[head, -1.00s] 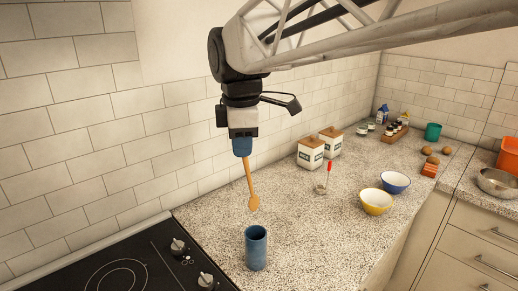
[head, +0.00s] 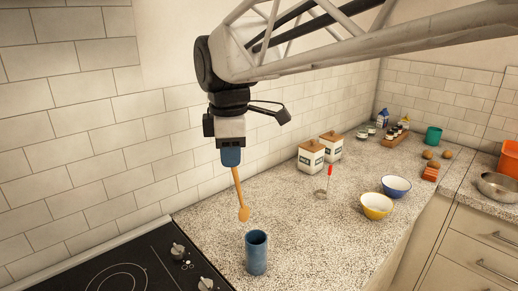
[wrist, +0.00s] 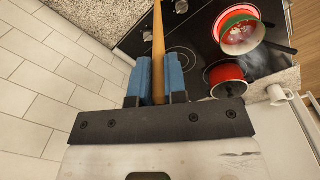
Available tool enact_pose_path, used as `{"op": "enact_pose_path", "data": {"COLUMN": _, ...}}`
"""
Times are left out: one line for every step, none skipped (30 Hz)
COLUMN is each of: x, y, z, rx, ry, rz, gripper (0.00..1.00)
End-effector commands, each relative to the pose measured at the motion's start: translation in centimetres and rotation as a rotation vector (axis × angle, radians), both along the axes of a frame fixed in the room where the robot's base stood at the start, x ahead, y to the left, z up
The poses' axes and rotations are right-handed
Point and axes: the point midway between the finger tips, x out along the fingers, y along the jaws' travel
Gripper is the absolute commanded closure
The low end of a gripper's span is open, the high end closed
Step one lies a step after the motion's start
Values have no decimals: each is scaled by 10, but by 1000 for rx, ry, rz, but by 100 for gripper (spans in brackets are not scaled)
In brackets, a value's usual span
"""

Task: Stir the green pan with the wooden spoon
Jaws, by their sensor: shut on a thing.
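My gripper (head: 231,157) is shut on the wooden spoon (head: 238,192) near its upper end. The spoon hangs almost upright, bowl down, in the air above the counter, behind a blue cylindrical holder (head: 257,254). In the wrist view, my blue fingers (wrist: 157,82) are on both sides of the spoon's handle (wrist: 158,40); the spoon's bowl is out of that frame.
A red pot (wrist: 228,80) is on the black stove (head: 115,272), with a white mug (wrist: 279,94) beside the stove. The tiled wall runs close behind my gripper. Yellow (head: 376,205) and blue (head: 396,186) bowls and white canisters (head: 311,156) stand on the counter.

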Motion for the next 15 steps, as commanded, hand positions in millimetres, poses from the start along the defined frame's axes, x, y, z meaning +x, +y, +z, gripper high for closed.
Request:
{"op": "enact_pose_path", "data": {"x": -5, "y": 7, "z": -1, "rx": 1, "ry": 4, "rz": 3, "gripper": 100}}
{"op": "enact_pose_path", "data": {"x": -8, "y": 11, "z": -2, "rx": 0, "ry": 7, "rz": 3, "gripper": 100}}
{"op": "enact_pose_path", "data": {"x": -13, "y": 16, "z": -3, "rx": 1, "ry": 11, "rz": 2, "gripper": 100}}
{"op": "enact_pose_path", "data": {"x": -16, "y": 20, "z": -4, "rx": 1, "ry": 14, "rz": 2, "gripper": 100}}
{"op": "enact_pose_path", "data": {"x": -20, "y": 24, "z": -5, "rx": 1, "ry": 18, "rz": 3, "gripper": 100}}
{"op": "enact_pose_path", "data": {"x": -25, "y": 30, "z": -7, "rx": 1, "ry": 23, "rz": 2, "gripper": 100}}
{"op": "enact_pose_path", "data": {"x": -28, "y": 34, "z": -8, "rx": 1, "ry": 26, "rz": 2, "gripper": 100}}
{"op": "enact_pose_path", "data": {"x": -32, "y": 39, "z": -9, "rx": 1, "ry": 29, "rz": 1, "gripper": 100}}
{"op": "enact_pose_path", "data": {"x": -37, "y": 44, "z": -10, "rx": 0, "ry": 34, "rz": 1, "gripper": 100}}
{"op": "enact_pose_path", "data": {"x": -41, "y": 48, "z": -11, "rx": 1, "ry": 37, "rz": 0, "gripper": 100}}
{"op": "enact_pose_path", "data": {"x": -45, "y": 53, "z": -12, "rx": 0, "ry": 40, "rz": -1, "gripper": 100}}
{"op": "enact_pose_path", "data": {"x": -51, "y": 58, "z": -14, "rx": -1, "ry": 45, "rz": -1, "gripper": 100}}
{"op": "enact_pose_path", "data": {"x": -55, "y": 62, "z": -15, "rx": -2, "ry": 49, "rz": -2, "gripper": 100}}
{"op": "enact_pose_path", "data": {"x": -59, "y": 66, "z": -16, "rx": -2, "ry": 53, "rz": -2, "gripper": 100}}
{"op": "enact_pose_path", "data": {"x": -65, "y": 71, "z": -17, "rx": -4, "ry": 57, "rz": -3, "gripper": 100}}
